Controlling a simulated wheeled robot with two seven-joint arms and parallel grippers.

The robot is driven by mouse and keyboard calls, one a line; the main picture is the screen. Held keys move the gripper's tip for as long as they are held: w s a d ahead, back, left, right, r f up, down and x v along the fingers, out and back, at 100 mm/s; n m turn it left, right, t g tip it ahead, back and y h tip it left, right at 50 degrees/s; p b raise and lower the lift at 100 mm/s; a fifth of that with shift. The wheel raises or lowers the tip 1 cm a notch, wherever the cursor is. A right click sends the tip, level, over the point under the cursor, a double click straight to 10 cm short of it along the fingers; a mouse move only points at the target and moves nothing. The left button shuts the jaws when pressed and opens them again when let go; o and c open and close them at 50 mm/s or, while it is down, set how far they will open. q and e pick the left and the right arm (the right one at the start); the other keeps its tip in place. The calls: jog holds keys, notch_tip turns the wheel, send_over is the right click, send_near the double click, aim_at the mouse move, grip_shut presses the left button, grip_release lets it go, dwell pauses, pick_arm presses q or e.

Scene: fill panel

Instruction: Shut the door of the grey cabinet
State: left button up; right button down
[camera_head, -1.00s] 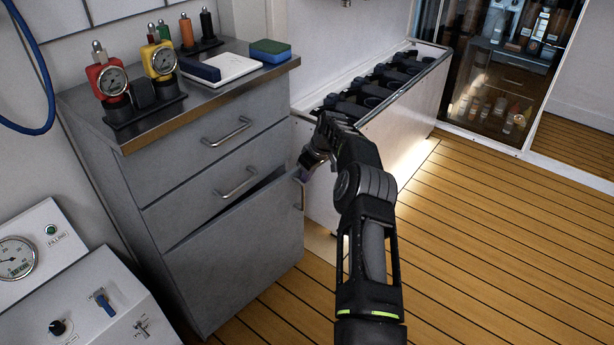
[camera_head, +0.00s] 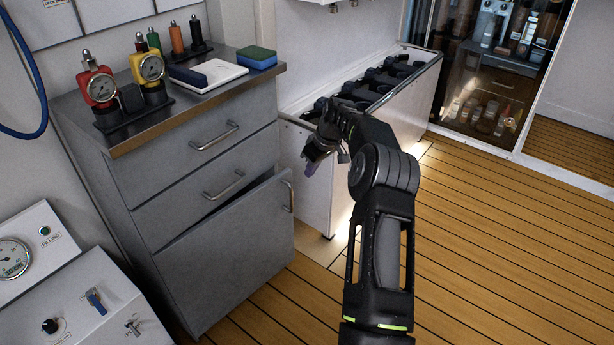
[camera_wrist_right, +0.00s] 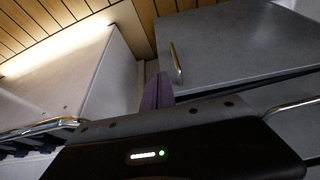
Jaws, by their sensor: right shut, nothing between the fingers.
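The grey cabinet (camera_head: 127,195) stands at the left in the head view, with two drawers above a lower door. The door (camera_head: 225,250) is ajar; its right side, with an upright metal handle (camera_head: 288,196), stands out from the cabinet, and a dark gap shows along its top. My right gripper (camera_head: 311,168) is shut and empty, to the right of the door's handle edge and apart from it. In the right wrist view its purple fingertips (camera_wrist_right: 157,92) are together, beside the door (camera_wrist_right: 235,45) and its handle (camera_wrist_right: 177,62). My left gripper is not in view.
A white rack (camera_head: 400,110) with black fittings stands behind my right gripper. The wooden floor (camera_head: 480,230) at right is clear.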

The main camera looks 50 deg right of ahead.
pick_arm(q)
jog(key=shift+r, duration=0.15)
pick_arm(e)
jog(key=shift+v, duration=0.85)
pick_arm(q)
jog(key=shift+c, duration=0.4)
